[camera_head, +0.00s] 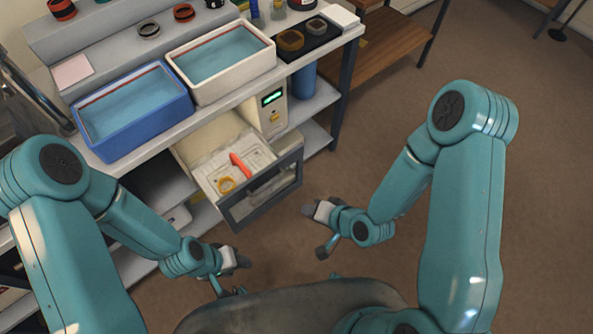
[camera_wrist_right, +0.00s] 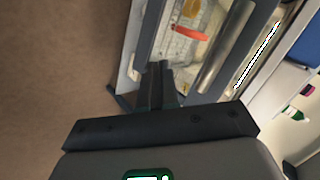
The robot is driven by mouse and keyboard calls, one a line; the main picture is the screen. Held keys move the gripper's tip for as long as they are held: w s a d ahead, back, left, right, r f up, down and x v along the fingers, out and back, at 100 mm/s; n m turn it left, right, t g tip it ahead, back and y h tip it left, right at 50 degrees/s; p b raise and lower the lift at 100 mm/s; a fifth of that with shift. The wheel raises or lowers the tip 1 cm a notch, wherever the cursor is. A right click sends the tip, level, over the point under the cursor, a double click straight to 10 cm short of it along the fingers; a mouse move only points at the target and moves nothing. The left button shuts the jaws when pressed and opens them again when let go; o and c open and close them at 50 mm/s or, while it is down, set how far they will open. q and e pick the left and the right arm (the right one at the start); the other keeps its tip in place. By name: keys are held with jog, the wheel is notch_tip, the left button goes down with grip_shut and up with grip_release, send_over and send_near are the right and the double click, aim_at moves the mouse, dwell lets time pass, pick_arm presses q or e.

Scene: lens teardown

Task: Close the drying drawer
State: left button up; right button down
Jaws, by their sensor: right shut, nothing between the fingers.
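The drying drawer (camera_head: 262,199) is pulled out from the dryer cabinet (camera_head: 272,108) under the bench. It has a dark-framed front and a pale tray inside. An orange-red piece (camera_head: 240,166) and a yellow ring (camera_head: 227,185) lie in it. My right gripper (camera_head: 309,211) is just right of the drawer front in the head view, empty. In the right wrist view, its shut fingers (camera_wrist_right: 157,82) point toward the drawer's front edge; contact cannot be judged. My left gripper (camera_head: 243,262) is below and in front of the drawer, apart from it; its finger opening is unclear.
A blue basin (camera_head: 133,151) and a white basin (camera_head: 233,95), both with bluish liquid, stand on the bench above. A dark tray (camera_head: 333,38) with ring parts lies at the bench's right end.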

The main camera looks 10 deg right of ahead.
jog(key=w+d+r+m+t+y+b, duration=0.3)
jog(key=d+m+t+y+b, duration=0.15)
jog(key=t+b, duration=0.4)
jog(key=m+h+b, duration=0.2)
jog(key=b, duration=0.8)
send_near(298, 158)
jog(key=x, duration=0.5)
jog(key=shift+w+a, duration=0.15)
pick_arm(q)
notch_tip(298, 158, down, 20)
pick_arm(e)
jog(key=shift+w+a, duration=0.35)
jog(key=shift+w, duration=0.3)
pick_arm(q)
jog(key=shift+f, duration=0.1)
